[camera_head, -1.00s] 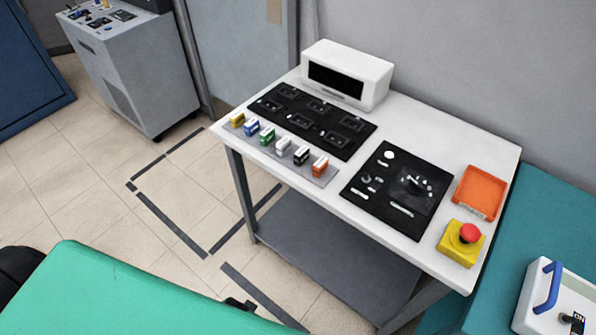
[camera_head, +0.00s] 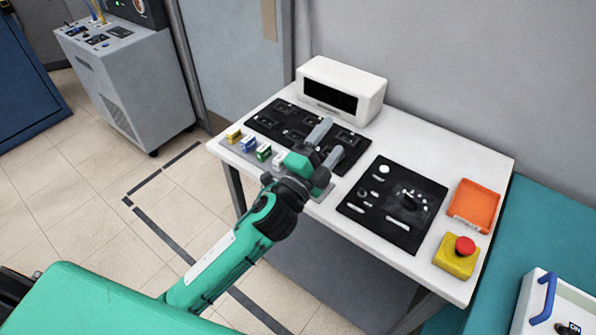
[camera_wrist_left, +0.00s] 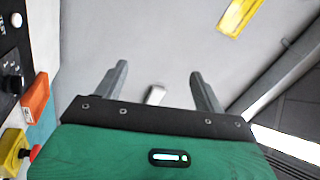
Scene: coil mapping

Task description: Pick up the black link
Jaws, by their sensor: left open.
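The black link stood in the row of coloured links at the table's front left edge a second ago. In the head view it is now hidden behind my left gripper (camera_head: 328,143). That gripper hangs over the right part of the row, its two fingers apart and empty. In the left wrist view the fingers (camera_wrist_left: 157,72) are also spread with nothing held, and the black link does not show. Yellow (camera_head: 234,136), blue (camera_head: 249,144), green (camera_head: 264,153) and white (camera_head: 279,159) links remain visible. My right gripper is out of view.
A black socket panel (camera_head: 270,122) lies behind the links, with a white display box (camera_head: 343,88) at the back. A black dial panel (camera_head: 392,205), an orange tray (camera_head: 474,205) and a yellow emergency-stop box (camera_head: 457,258) stand to the right. The floor in front is clear.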

